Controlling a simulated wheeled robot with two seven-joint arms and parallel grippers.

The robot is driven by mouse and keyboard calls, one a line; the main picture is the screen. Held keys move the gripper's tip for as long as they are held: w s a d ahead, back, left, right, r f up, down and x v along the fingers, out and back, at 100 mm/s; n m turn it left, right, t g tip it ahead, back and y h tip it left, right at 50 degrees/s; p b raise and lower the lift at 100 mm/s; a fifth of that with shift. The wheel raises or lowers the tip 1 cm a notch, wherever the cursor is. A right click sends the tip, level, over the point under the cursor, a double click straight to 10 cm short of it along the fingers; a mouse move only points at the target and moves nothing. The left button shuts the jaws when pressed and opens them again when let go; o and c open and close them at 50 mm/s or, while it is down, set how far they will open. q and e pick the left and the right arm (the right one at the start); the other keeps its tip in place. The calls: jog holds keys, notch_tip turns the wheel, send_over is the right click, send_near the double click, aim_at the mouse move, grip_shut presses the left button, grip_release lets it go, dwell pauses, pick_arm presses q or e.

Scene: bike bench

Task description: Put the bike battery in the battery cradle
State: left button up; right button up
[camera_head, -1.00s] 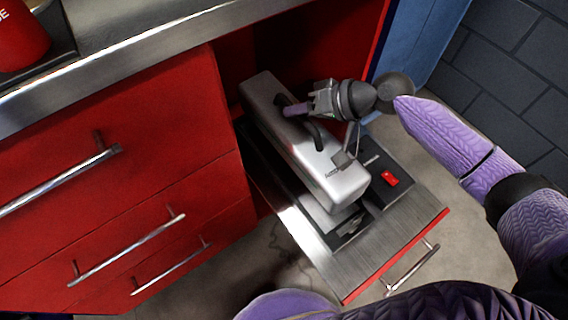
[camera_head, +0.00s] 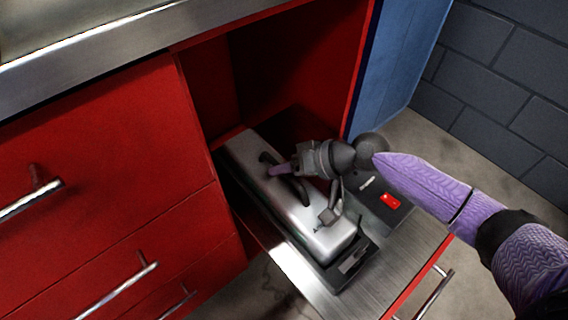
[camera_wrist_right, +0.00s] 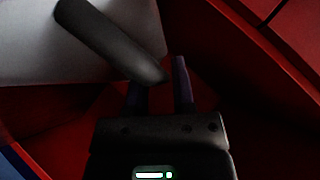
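The bike battery (camera_head: 290,205) is a long silver box with a black handle (camera_head: 296,186) on top. It lies lengthwise low over the dark battery cradle (camera_head: 345,270) on the pulled-out shelf. It appears down in the cradle, but I cannot tell whether it is fully seated, as its underside is hidden. My right gripper (camera_head: 284,169) is at the handle, with its fingers around it. In the right wrist view, the handle (camera_wrist_right: 112,40) runs down to between the two fingers (camera_wrist_right: 160,88) and hides part of one. My left gripper is out of view.
The shelf (camera_head: 395,268) sticks out of the red cabinet (camera_head: 110,160), with a red switch (camera_head: 389,201) beside the cradle. Drawer handles (camera_head: 120,290) stick out at the left. A steel worktop (camera_head: 110,50) overhangs, and a blue panel (camera_head: 415,55) stands at the right.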

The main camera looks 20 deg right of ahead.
jog(key=shift+o, duration=1.2)
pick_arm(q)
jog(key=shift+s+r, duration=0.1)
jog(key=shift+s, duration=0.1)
pick_arm(e)
jog(key=shift+d+r, duration=0.1)
jog(key=shift+r, duration=0.05)
pick_arm(q)
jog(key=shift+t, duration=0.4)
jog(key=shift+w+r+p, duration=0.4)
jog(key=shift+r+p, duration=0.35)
jog(key=shift+p, duration=0.15)
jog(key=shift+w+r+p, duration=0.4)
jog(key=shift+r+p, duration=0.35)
jog(key=shift+p, duration=0.2)
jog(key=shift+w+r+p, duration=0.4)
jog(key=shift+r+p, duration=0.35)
jog(key=shift+p, duration=0.15)
pick_arm(e)
jog(key=shift+v, duration=5.85)
